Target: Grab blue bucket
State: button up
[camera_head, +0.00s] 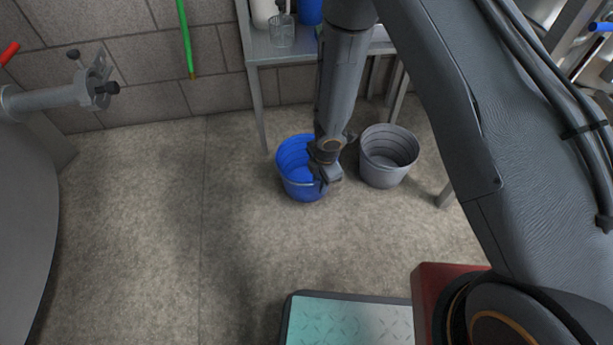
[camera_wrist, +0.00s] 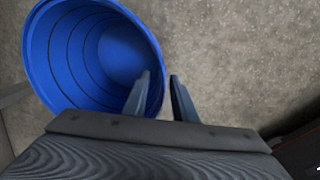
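The blue bucket (camera_head: 297,170) stands upright on the floor, left of centre below the metal table, with its handle against its front side. It also shows in the wrist view (camera_wrist: 70,55), empty, with ringed inner walls. My gripper (camera_head: 327,184) is at the bucket's right front side and hides part of its rim. In the wrist view my gripper (camera_wrist: 160,88) is open. The left finger overlaps the bucket's right rim and the right finger lies over bare floor, so the rim appears between them. I cannot tell whether either finger touches the bucket.
A grey bucket (camera_head: 388,156) stands just right of my gripper. A metal table (camera_head: 273,48) holding a glass beaker (camera_head: 281,31) is behind. A large tank with a valve (camera_head: 95,88) is at the left. A green pole (camera_head: 186,40) leans on the wall. The floor left and in front is clear.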

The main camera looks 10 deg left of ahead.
jog(key=shift+w+a+f+b, duration=0.15)
jog(key=shift+f+b, duration=1.4)
jog(key=shift+b, duration=1)
grip_shut()
